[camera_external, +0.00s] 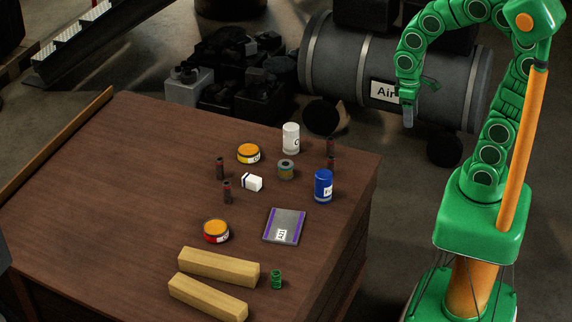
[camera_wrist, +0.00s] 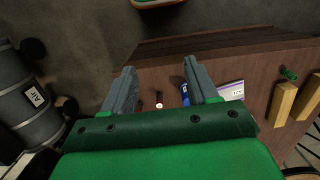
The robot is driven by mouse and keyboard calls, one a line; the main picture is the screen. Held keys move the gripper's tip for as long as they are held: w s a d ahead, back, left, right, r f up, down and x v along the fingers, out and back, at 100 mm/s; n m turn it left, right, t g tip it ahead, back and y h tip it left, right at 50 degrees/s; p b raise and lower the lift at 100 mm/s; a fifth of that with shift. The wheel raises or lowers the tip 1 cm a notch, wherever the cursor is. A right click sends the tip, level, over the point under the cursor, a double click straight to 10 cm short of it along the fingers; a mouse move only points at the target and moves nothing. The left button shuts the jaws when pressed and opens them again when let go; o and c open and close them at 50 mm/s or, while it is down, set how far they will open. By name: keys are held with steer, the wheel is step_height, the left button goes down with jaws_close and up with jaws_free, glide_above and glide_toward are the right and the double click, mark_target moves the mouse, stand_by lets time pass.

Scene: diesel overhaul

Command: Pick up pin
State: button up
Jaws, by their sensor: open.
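No part is plainly marked as the pin. Several small dark cylinders with red bands stand upright on the brown table: two at the left (camera_external: 220,168) (camera_external: 227,192) and two near the right edge (camera_external: 330,145) (camera_external: 330,165). A short grey ring-like part (camera_external: 286,170) and a green coil (camera_external: 276,279) are also there; I cannot tell which is the pin.
The table (camera_external: 110,190) also holds a blue can (camera_external: 323,187), a white can (camera_external: 291,138), orange-topped tins (camera_external: 248,153) (camera_external: 216,230), a small white box (camera_external: 252,182), a purple-edged packet (camera_external: 284,226) and two wooden blocks (camera_external: 218,267) (camera_external: 207,297). An air tank (camera_external: 345,75) stands behind.

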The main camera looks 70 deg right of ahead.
steer(key=w+d+f, duration=0.1)
steer(key=w+f, duration=0.4)
steer(key=w, duration=0.3)
steer(key=w+d+f, duration=0.2)
steer(key=w+f, duration=0.4)
steer(key=w, duration=0.2)
steer(key=t, duration=0.1)
glide_above(331, 157)
steer(key=s, duration=0.1)
steer(key=shift+n, duration=0.3)
step_height(331, 157, down, 12)
steer(key=shift+s+r, duration=0.1)
steer(key=shift+s, duration=0.05)
steer(key=shift+w+d+f, duration=0.1)
steer(key=shift+w+f, duration=0.1)
steer(key=shift+f, duration=1.35)
steer(key=shift+w+f, duration=0.2)
steer(key=shift+f, duration=1.15)
steer(key=shift+w+f, duration=0.2)
steer(key=shift+f, duration=1.15)
steer(key=shift+c, duration=0.3)
jaws_close()
